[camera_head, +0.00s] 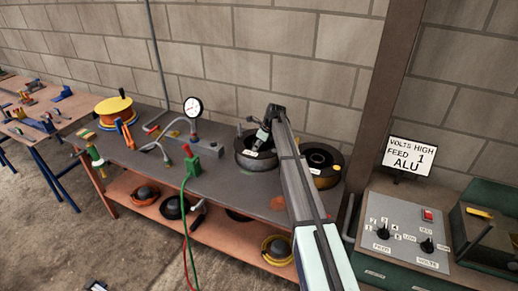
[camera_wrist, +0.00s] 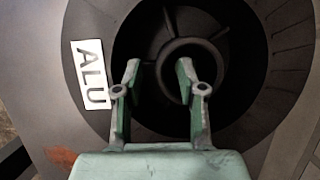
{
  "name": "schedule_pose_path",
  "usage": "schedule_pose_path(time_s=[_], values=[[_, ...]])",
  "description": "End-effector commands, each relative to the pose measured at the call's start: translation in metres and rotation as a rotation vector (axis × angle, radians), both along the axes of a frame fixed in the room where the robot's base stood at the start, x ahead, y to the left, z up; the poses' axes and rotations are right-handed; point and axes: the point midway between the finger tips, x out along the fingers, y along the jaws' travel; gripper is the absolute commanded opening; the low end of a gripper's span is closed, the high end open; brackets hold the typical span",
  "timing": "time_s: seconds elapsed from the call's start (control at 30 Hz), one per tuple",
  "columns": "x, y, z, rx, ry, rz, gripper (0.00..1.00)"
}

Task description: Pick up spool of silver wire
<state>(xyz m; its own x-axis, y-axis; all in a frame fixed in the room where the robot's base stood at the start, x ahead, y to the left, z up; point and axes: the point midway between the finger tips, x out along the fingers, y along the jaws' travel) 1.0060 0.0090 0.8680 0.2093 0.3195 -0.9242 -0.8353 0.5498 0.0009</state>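A dark grey spool (camera_head: 248,163) with a white label stands on the workbench, below the end of my arm. In the wrist view the spool (camera_wrist: 255,95) fills most of the picture, with a label (camera_wrist: 91,75) reading "ALU" on its left side and a round hub in its dark hollow centre. I take it to be the silver wire spool. My gripper (camera_wrist: 158,70) is open, its two fingers apart over the spool's centre near the hub ring. Nothing is between the fingers. I cannot tell whether they touch the hub. In the head view my gripper (camera_head: 262,136) partly covers the spool.
A second spool (camera_head: 326,180) with brownish wire stands close to the right. A pressure gauge (camera_head: 193,107) on a fitting stands to the left, with a yellow spool (camera_head: 115,108) farther left. A sign (camera_head: 408,156) and control box (camera_head: 405,232) are at the right.

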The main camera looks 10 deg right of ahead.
Motion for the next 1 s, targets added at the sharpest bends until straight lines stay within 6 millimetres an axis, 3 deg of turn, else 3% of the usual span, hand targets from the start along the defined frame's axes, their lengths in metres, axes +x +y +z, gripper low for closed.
schedule_pose_path(time_s=[0.2,0.23,0.33,0.83,1.0], values=[[0.000,0.001,-0.002,0.000,-0.002,0.001,0.40],[0.000,0.001,-0.002,0.000,-0.002,0.001,0.36],[0.000,0.001,-0.002,0.000,-0.002,0.001,0.01],[0.001,0.000,0.000,0.000,-0.004,0.001,0.00],[0.002,0.001,0.010,0.000,-0.005,0.000,0.00]])
